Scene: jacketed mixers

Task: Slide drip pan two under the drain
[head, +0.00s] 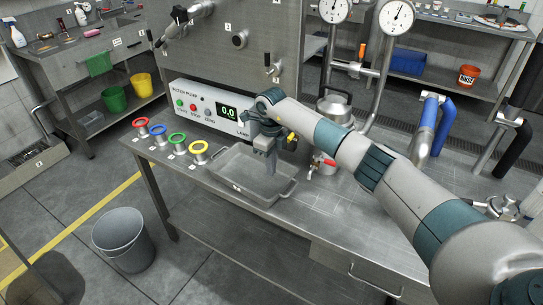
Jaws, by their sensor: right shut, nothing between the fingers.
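A shallow grey metal pan (225,178) with side handles lies on the steel bench below the filter pump panel; a small label is on its near-left side, too small to read surely. My right gripper (271,170) reaches in from the right and points down over the pan's right part. Its fingers are shut and empty; I cannot tell whether the tips touch the pan. A small valve with a red handle (328,162), possibly the drain, sits just right of the pan and gripper. My arm partly hides the area behind it. My left gripper is not in view.
Colored rings (177,138) on small stands line the bench's left edge. The filter pump panel (205,110) stands behind the pan. A steel kettle-like vessel (333,107) and gauge pipes stand behind my arm. The bench front (290,215) is clear. A grey bucket (122,240) stands on the floor.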

